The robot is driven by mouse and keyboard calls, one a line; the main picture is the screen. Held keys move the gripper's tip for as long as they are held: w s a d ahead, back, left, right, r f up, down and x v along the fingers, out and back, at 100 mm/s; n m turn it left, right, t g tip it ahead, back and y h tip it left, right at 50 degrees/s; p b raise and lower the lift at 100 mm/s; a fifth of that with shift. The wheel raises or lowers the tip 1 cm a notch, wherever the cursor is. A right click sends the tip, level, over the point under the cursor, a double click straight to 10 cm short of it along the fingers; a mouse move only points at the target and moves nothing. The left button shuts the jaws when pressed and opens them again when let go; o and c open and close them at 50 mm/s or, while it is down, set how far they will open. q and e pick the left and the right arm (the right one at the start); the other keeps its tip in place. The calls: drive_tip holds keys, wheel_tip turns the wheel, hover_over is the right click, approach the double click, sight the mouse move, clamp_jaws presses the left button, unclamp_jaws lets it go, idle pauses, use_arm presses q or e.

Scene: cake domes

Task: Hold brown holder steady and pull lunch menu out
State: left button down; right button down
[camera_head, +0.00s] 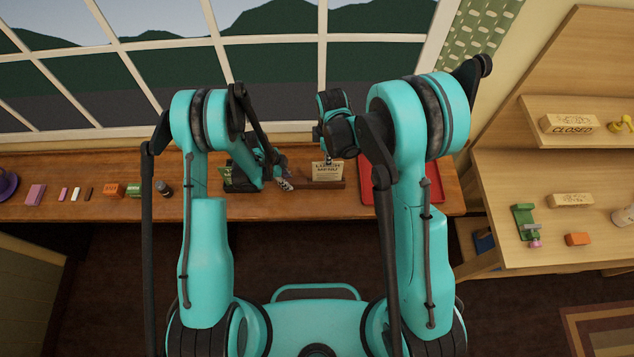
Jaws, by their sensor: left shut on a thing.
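The lunch menu (327,172) is a small cream card with dark lettering, standing upright in the brown holder (334,185) on the wooden counter. My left gripper (286,185) is low at the left end of the holder and shut on it. My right gripper (328,159) points down at the top edge of the menu. Its fingertips are small and dark here, so whether they are open or closed on the card does not show.
A red tray (437,187) lies right of the holder, partly behind my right arm. A dark green item (228,180) stands left, partly hidden by my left arm. Small boxes, including an orange one (112,190), line the counter further left. A wooden shelf unit (560,250) stands at right.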

drive_tip(key=shift+r, duration=3)
use_arm(q)
drive_tip(key=c, duration=1.2)
unclamp_jaws()
drive_tip(key=v, duration=1.2)
